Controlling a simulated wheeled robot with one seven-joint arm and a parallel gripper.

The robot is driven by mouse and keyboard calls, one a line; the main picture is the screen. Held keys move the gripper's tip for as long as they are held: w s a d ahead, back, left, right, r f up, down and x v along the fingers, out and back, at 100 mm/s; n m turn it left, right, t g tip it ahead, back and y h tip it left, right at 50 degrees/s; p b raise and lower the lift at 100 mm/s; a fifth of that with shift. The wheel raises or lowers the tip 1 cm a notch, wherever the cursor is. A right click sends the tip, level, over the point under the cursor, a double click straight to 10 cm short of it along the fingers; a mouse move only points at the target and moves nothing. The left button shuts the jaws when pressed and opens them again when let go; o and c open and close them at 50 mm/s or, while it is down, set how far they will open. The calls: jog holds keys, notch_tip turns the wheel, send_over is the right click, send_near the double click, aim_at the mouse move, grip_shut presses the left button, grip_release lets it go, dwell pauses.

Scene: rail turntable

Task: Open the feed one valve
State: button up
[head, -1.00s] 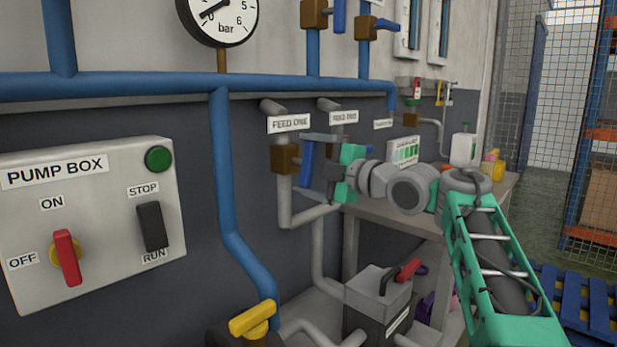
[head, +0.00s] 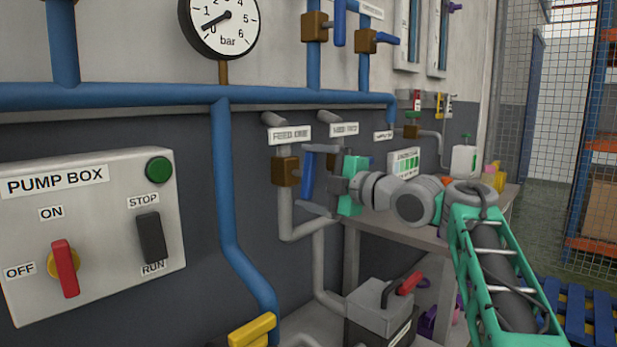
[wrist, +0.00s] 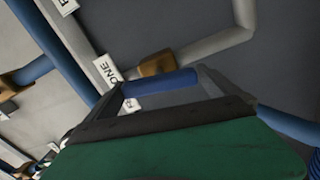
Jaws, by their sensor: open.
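The feed one valve has a brown body (head: 285,171) on a grey pipe, under the FEED ONE label (head: 290,135). Its blue handle (head: 307,176) points down. My gripper (head: 318,179) is open at the handle, one finger near its upper end and the other near its lower end. In the wrist view the blue handle (wrist: 160,83) lies lengthwise across the gap between the open fingers, in front of the brown body (wrist: 156,63). I cannot tell whether the fingers touch it.
A second labelled valve (head: 345,145) is just right, partly hidden by my gripper. The pump box (head: 95,225) is at left, with a pressure gauge (head: 220,22) above. A bench (head: 425,233) and a grey box with a red handle (head: 380,305) lie below right.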

jog(key=v, duration=0.7)
jog(key=shift+s+d+r, duration=0.1)
jog(key=shift+s, duration=0.05)
